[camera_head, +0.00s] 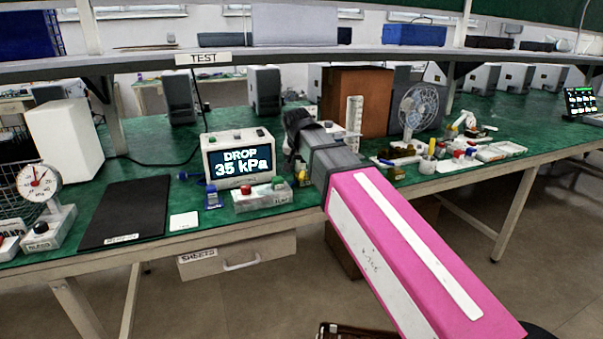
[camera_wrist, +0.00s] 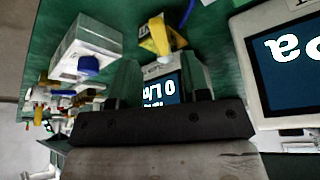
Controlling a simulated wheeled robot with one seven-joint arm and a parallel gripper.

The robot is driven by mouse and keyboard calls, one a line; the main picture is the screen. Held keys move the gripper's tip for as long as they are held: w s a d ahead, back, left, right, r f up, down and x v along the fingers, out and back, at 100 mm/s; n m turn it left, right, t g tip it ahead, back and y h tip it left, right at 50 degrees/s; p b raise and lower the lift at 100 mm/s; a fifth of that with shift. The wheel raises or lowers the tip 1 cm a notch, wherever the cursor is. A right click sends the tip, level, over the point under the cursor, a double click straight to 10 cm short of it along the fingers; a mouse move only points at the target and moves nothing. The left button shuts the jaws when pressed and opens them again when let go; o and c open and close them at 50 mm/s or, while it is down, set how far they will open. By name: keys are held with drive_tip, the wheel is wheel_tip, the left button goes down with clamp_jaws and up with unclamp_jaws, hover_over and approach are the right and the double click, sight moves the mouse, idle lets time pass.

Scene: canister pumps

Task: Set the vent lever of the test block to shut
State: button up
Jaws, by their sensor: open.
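My gripper (camera_head: 297,150) is over the green bench, to the right of the pressure display. In the wrist view my gripper (camera_wrist: 160,78) is open, with its fingers apart. A small screen reading about "0 L/m" (camera_wrist: 160,90) shows between them. A yellow lever-like part (camera_wrist: 153,38) with a pale stem lies just beyond the fingertips, apparently untouched. A pale block with a blue knob (camera_wrist: 88,66) is to its left. A small yellow part (camera_head: 303,178) shows below my gripper in the head view. I cannot tell the test block's outline or the lever's marked setting; my arm hides much there.
The display (camera_head: 238,160) reads "DROP 35 kPa". A box with red and green buttons (camera_head: 262,199) stands before it. A black mat (camera_head: 125,212) and a dial gauge (camera_head: 38,183) are to the left. Small parts and a fan (camera_head: 418,108) are to the right. A shelf (camera_head: 290,56) spans above.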

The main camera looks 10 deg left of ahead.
sight(302, 175)
drive_tip(key=shift+x, duration=2.3)
clamp_jaws()
